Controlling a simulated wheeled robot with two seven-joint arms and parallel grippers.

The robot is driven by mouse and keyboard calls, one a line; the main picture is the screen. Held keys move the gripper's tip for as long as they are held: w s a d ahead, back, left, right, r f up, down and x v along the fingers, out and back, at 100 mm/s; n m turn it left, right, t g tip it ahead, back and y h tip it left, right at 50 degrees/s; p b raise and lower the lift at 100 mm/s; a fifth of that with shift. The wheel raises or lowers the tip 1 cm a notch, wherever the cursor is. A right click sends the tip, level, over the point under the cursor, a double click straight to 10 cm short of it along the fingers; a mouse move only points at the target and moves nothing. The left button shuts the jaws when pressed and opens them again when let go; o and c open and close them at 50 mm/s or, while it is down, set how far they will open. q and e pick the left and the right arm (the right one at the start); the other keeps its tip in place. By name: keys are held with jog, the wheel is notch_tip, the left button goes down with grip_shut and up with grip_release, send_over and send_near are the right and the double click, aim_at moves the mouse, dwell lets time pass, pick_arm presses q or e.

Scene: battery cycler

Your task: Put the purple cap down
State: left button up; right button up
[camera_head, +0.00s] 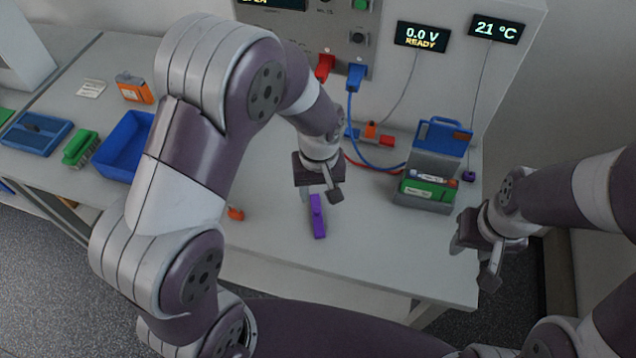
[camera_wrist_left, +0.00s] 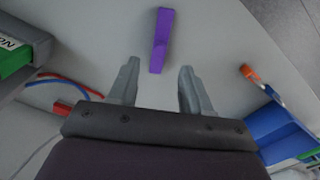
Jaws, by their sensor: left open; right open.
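A long purple piece (camera_head: 317,217), which looks like the purple cap, lies on the white bench near its front edge. It also shows in the left wrist view (camera_wrist_left: 162,40), lying beyond and between my left fingertips. My left gripper (camera_head: 334,192) is open just behind and above it, and in the wrist view its two fingers (camera_wrist_left: 157,75) are apart with nothing between them. My right gripper (camera_head: 470,262) is open and empty over the right front edge of the bench. A small purple object (camera_head: 468,176) sits at the right of the bench.
A grey holder with a blue lid (camera_head: 444,137) and a green battery (camera_head: 428,188) stands at the right. Red and blue cables (camera_head: 376,166) run behind my left gripper. A blue bin (camera_head: 124,146) is at the left. A small orange piece (camera_head: 236,213) lies left of the purple piece.

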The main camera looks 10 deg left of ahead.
pick_arm(q)
jog(key=s+a+r+m+t, duration=0.1)
jog(key=s+a+r+m, duration=0.3)
jog(key=s+a, duration=0.3)
jog(key=shift+s+a+r, duration=0.2)
jog(key=shift+s+r, duration=0.55)
jog(key=shift+r, duration=0.05)
